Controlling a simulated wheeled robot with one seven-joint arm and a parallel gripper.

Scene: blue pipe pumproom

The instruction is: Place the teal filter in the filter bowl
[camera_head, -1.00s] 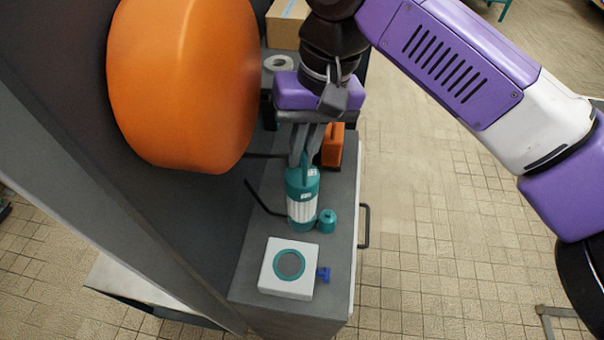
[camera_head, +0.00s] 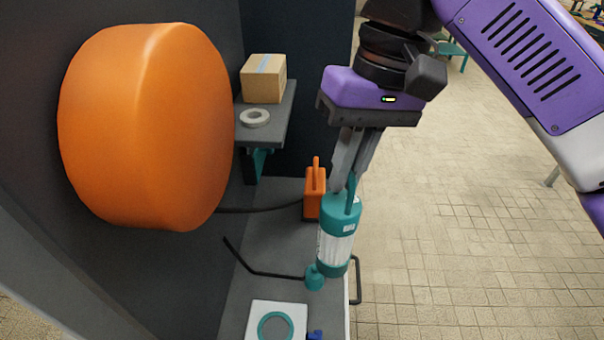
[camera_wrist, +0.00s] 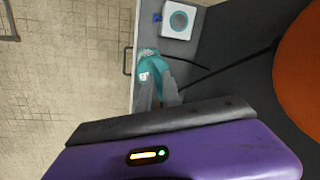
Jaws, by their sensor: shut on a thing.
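The teal filter (camera_head: 339,232), a cylinder with teal caps, a white pleated middle and a teal handle on top, hangs slightly tilted from my gripper (camera_head: 345,190). My gripper is shut on its handle. The filter also shows in the wrist view (camera_wrist: 148,68), between the fingers (camera_wrist: 158,95). The filter bowl (camera_head: 275,322), a white square block with a teal-rimmed round opening, sits on the grey bench nearer the camera, cut off by the lower edge. It shows whole in the wrist view (camera_wrist: 179,19), apart from the filter.
A small teal object (camera_head: 314,277) shows at the filter's lower left. An orange can (camera_head: 314,195) stands behind on the bench (camera_head: 270,230). A black bent rod (camera_head: 262,272) crosses the bench. A large orange drum (camera_head: 145,125) bulges at left. A cardboard box (camera_head: 263,78) and grey ring (camera_head: 254,117) lie on a shelf.

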